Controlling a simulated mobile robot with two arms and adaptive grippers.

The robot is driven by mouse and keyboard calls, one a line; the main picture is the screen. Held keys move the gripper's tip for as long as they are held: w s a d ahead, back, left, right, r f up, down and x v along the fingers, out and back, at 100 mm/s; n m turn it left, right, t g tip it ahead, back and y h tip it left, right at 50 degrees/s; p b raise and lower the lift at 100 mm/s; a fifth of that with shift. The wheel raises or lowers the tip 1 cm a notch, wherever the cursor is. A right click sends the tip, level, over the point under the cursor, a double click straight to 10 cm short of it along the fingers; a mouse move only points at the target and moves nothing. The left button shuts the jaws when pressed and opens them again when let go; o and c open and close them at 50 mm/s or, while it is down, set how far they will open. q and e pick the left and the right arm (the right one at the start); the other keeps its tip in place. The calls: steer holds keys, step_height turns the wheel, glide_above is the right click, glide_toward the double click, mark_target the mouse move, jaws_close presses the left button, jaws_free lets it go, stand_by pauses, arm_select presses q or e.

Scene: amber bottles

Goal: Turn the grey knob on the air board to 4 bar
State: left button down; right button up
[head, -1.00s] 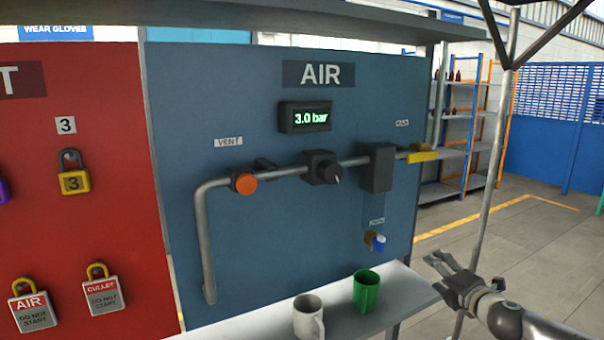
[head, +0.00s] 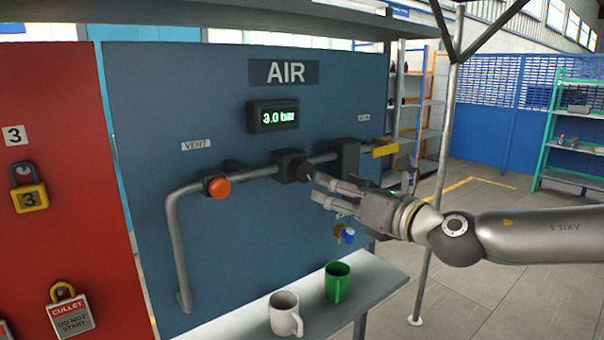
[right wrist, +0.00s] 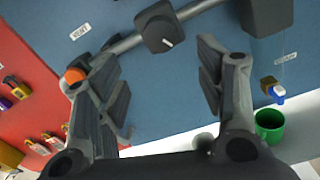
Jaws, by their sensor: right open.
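My right gripper (head: 322,190) is open and empty, in front of the board just right of and below the knob. In the right wrist view the knob (right wrist: 162,32) with a white pointer mark lies beyond the gap between the open fingers (right wrist: 165,95), not between them. My left gripper is not in view.
An orange vent button (head: 218,187) is left on the pipe; a dark box (head: 346,158) and yellow handle (head: 386,150) are right. A white mug (head: 284,314) and green mug (head: 337,283) stand on the shelf (head: 375,285) below. A red lock board (head: 50,130) is left.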

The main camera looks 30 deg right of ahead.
mark_target(306, 175)
steer(key=w+p, duration=0.2)
steer(key=w, duration=0.2)
steer(key=shift+w+a, duration=0.15)
steer(key=shift+w, duration=0.1)
steer(key=shift+w+p, duration=0.3)
steer(key=shift+w, duration=1.7)
steer(key=shift+w+a, duration=0.25)
steer(key=shift+w, duration=0.5)
